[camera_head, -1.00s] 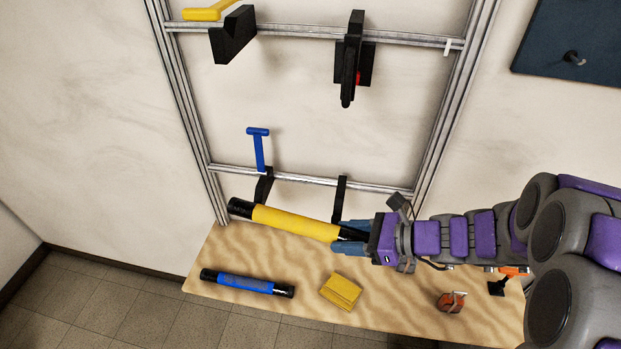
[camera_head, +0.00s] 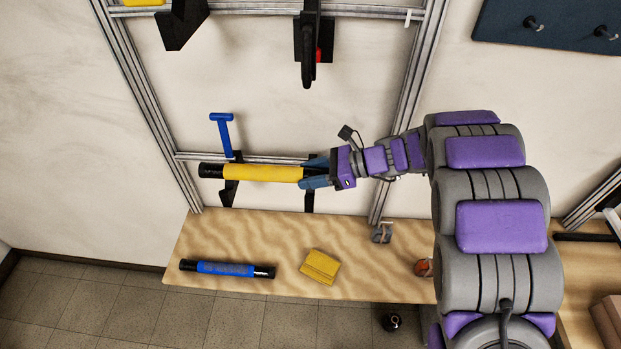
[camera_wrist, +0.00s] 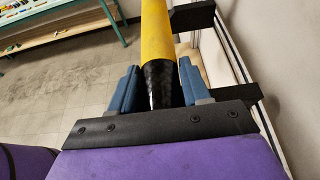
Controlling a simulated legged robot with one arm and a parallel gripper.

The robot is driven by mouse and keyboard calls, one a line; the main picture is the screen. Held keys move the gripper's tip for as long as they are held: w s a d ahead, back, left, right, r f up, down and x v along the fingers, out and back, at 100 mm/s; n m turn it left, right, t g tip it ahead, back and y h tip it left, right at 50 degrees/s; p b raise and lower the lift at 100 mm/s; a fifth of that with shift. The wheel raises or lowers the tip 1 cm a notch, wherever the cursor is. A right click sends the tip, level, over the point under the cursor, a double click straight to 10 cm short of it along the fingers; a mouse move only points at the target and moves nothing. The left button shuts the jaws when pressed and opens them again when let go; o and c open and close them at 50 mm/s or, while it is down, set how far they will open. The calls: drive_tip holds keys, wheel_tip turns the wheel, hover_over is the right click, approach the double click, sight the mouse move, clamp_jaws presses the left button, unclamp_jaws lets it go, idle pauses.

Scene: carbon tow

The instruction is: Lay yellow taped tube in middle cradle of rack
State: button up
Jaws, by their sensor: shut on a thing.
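The yellow taped tube (camera_head: 262,173) has black ends and lies nearly level across the picture in the head view. My gripper (camera_head: 314,172) is shut on its right black end. In the wrist view the tube (camera_wrist: 156,35) runs away between the blue fingers (camera_wrist: 153,90). The rack (camera_head: 144,80) is a metal frame against the wall. Two black cradle hooks, left (camera_head: 229,194) and right (camera_head: 309,200), hang on its middle rail. The tube passes in front of or over them; whether it touches them I cannot tell.
A blue T-handled peg (camera_head: 223,135) stands above the left hook. Black brackets (camera_head: 183,22) (camera_head: 308,45) sit on the upper rail. An orange tool (camera_head: 424,267) lies near my arm.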

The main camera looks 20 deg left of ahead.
drive_tip(key=shift+w+a, duration=0.1)
drive_tip(key=shift+w, duration=0.4)
wheel_tip(320, 180, down, 4)
drive_tip(key=shift+r, duration=0.15)
drive_tip(key=shift+r, duration=0.1)
